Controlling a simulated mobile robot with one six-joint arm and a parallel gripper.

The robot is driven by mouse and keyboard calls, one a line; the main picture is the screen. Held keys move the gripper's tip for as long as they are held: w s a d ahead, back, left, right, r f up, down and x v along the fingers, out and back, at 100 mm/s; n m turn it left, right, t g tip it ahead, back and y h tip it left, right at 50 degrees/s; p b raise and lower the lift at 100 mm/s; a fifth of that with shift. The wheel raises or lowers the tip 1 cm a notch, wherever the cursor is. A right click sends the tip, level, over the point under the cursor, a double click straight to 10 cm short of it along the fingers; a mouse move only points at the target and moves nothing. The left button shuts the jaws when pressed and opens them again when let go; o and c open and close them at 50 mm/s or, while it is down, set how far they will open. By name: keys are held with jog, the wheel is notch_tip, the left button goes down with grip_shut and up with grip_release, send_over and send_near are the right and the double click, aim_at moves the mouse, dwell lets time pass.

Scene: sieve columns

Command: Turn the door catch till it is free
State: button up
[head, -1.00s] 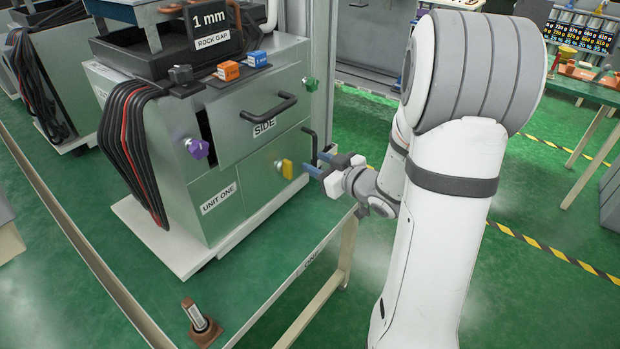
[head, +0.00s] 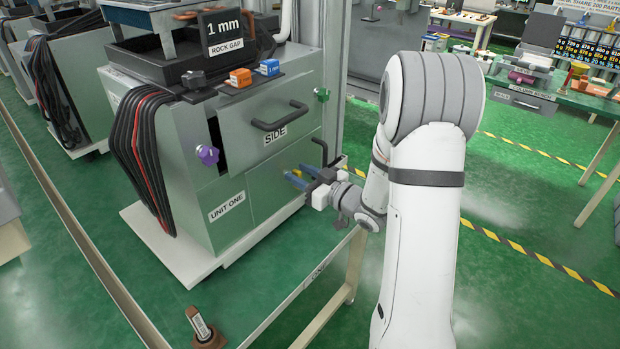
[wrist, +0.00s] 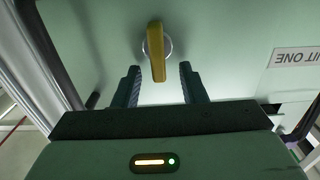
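The door catch is a yellow lever (wrist: 156,52) on a round pale mount on the green-grey door. In the wrist view it points straight down the picture, its lower end in the gap between my fingertips. My gripper (wrist: 159,75) is open, with one blue-grey finger on each side of the catch and a visible gap to both. I cannot tell how deep the fingers reach around it. In the head view my gripper (head: 298,178) is at the door's lower right, and its fingers hide most of the catch.
The cabinet front also has a dark SIDE drawer handle (head: 281,116), a purple knob (head: 208,155), a green knob (head: 321,95) and a dark upright handle (head: 320,150) close to my gripper. A low bench frame (head: 330,265) stands below my arm.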

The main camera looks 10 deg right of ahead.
grip_shut()
dwell(0.8)
grip_release()
